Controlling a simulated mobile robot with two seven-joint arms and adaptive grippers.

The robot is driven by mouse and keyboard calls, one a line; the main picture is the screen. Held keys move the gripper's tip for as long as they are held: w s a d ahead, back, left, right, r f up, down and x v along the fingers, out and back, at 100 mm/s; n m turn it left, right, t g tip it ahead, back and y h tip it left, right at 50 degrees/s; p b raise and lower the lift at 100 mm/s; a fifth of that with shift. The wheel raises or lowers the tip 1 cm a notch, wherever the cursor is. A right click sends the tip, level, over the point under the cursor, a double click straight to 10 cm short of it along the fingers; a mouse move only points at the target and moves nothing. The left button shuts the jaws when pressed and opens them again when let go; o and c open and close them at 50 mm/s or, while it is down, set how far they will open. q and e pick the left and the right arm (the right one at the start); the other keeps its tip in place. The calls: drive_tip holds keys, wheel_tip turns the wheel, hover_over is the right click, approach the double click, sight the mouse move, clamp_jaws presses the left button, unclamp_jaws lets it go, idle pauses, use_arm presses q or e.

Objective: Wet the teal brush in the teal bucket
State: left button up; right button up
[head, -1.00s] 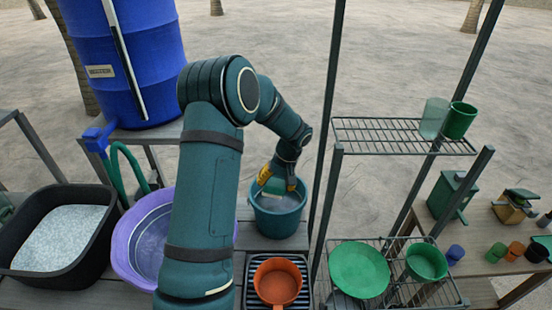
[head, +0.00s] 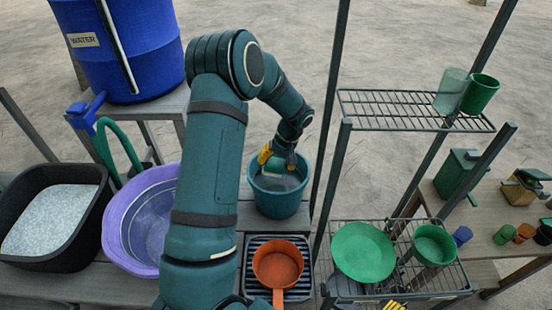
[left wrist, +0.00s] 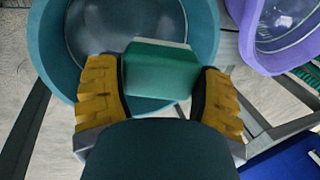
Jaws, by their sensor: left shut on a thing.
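The teal bucket (head: 278,204) stands on the bench left of the rack and holds water. My left gripper (head: 278,158) is over its opening, at rim height in the picture. In the left wrist view my left gripper (left wrist: 160,90) is shut on the teal brush (left wrist: 160,70), a green block with a pale far edge. Beyond it the bucket (left wrist: 48,45) surrounds grey water. I cannot tell whether the bristles touch the water. Only the yellow tips of my right gripper (head: 393,305) show at the bottom edge; their opening is unclear.
A purple basin (head: 116,240) and a black tub (head: 85,240) of pale granules stand left. A blue water barrel (head: 125,60) is behind. An orange pan (head: 277,265) sits in front of the bucket. A rack (head: 345,165) with green dishes stands right.

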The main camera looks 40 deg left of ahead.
use_arm(q)
wheel_tip(320, 180, down, 8)
drive_tip(key=b, duration=0.4)
drive_tip(key=shift+f, duration=0.25)
use_arm(e)
drive_tip(key=shift+g, duration=0.3)
drive_tip(key=shift+s+a+f, duration=0.1)
drive_tip(key=shift+s+f, duration=0.15)
drive_tip(key=shift+f, duration=0.55)
drive_tip(key=shift+s+f, duration=0.3)
drive_tip(key=shift+f, duration=0.45)
drive_tip(key=shift+s+a+f, duration=0.1)
drive_tip(key=shift+s+f, duration=0.15)
drive_tip(key=shift+f, duration=0.55)
use_arm(q)
drive_tip(key=shift+r, duration=0.15)
use_arm(e)
drive_tip(key=shift+r, duration=0.1)
use_arm(q)
drive_tip(key=shift+r+p, duration=3.65)
drive_tip(key=shift+r, duration=3)
use_arm(e)
wheel_tip(320, 180, up, 8)
drive_tip(key=w, duration=0.1)
drive_tip(key=shift+w+d, duration=0.25)
drive_tip(key=shift+d, duration=0.05)
